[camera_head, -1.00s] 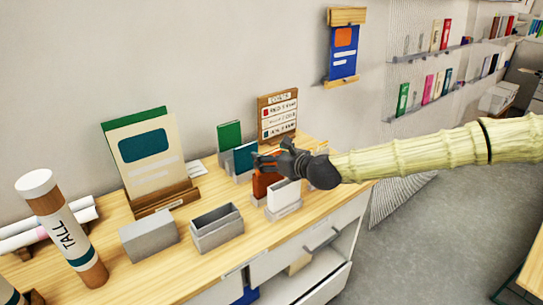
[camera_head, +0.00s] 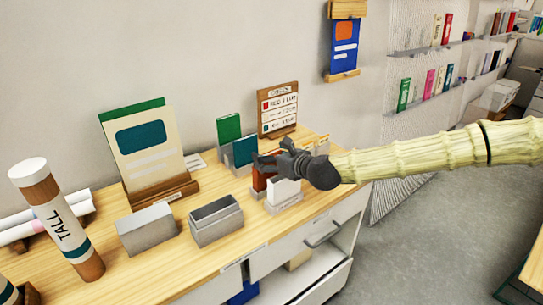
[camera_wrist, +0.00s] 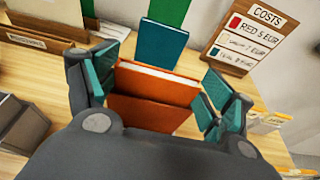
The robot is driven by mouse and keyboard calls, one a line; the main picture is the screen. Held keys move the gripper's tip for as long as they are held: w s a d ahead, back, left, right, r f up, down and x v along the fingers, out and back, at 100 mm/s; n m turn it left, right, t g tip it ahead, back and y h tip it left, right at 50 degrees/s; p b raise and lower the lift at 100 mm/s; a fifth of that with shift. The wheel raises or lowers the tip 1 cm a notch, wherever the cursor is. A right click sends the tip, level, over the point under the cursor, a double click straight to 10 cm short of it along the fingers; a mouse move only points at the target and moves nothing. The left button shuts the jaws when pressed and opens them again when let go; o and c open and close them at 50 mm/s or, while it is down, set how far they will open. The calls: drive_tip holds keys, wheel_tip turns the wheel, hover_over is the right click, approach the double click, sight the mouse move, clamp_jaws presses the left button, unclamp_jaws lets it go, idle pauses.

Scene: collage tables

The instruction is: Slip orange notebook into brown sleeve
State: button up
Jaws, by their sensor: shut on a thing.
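The orange notebook (camera_wrist: 158,86) stands upright between my gripper's fingers in the wrist view. My gripper (camera_wrist: 160,88) is shut on it, with teal-padded fingers at its left and right edges. A darker brown-orange panel (camera_wrist: 145,114) lies directly in front of the notebook; I cannot tell whether it is the brown sleeve. In the head view my gripper (camera_head: 268,163) is over the right part of the table, and a strip of the orange notebook (camera_head: 261,174) shows below it. The lower part of the notebook is hidden.
A teal book (camera_head: 244,151) and a green one (camera_head: 229,129) stand just behind. A costs board (camera_head: 278,109) is at the back. A white piece in a grey holder (camera_head: 285,203) stands close in front. Grey boxes (camera_head: 215,224) and a tall tube (camera_head: 62,222) stand left.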

idle(0.3)
drive_tip(key=o, duration=1.3)
drive_tip(key=v, duration=1.2)
drive_tip(key=shift+f, duration=0.1)
